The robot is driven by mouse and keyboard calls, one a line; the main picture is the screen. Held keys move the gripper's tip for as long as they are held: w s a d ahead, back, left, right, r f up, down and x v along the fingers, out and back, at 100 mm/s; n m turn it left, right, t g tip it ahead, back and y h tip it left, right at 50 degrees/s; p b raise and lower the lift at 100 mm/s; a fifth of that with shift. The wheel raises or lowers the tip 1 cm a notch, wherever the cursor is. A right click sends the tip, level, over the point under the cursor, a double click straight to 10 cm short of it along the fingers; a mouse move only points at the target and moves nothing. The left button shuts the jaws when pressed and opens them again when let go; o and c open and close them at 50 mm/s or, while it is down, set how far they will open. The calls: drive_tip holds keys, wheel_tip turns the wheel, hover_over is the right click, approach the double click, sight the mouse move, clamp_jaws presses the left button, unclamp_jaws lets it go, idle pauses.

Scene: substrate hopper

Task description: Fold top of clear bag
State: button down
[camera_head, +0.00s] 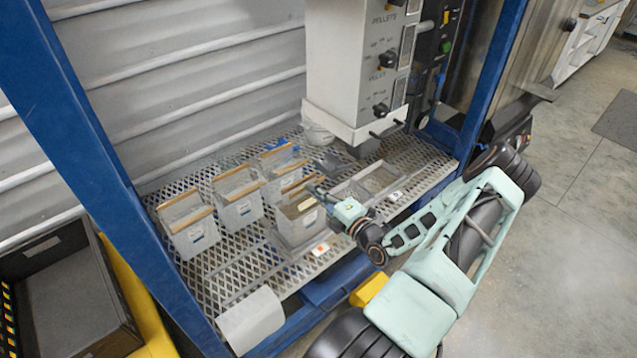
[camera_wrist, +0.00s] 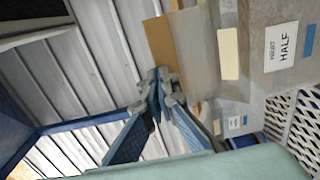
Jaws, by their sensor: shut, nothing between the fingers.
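The clear bag (camera_head: 297,228), filled with grey-brown material, stands upright on the mesh shelf. Its top edge carries tan strips and rises above the contents. In the wrist view the bag's grey side (camera_wrist: 250,75) bears a "HALF" label, and a clear flap with a tan strip (camera_wrist: 160,48) stands beside it. My gripper (camera_head: 316,191) is at the bag's top right side in the head view. In the wrist view my gripper (camera_wrist: 158,76) has its fingertips together, empty, close to the tan strip's lower end. I cannot tell whether they touch it.
Several similar clear bags (camera_head: 240,205) stand to the left and behind on the mesh shelf (camera_head: 225,255). The grey hopper (camera_head: 345,60) hangs just behind and above. A blue post (camera_head: 95,150) stands at left. A square tray (camera_head: 377,178) lies to the right.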

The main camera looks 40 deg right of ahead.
drive_tip(key=shift+w+a+g+p, duration=0.15)
drive_tip(key=shift+w+g+p, duration=1.05)
drive_tip(key=shift+w+p, duration=0.65)
drive_tip(key=shift+w, duration=0.1)
drive_tip(key=shift+r, duration=0.1)
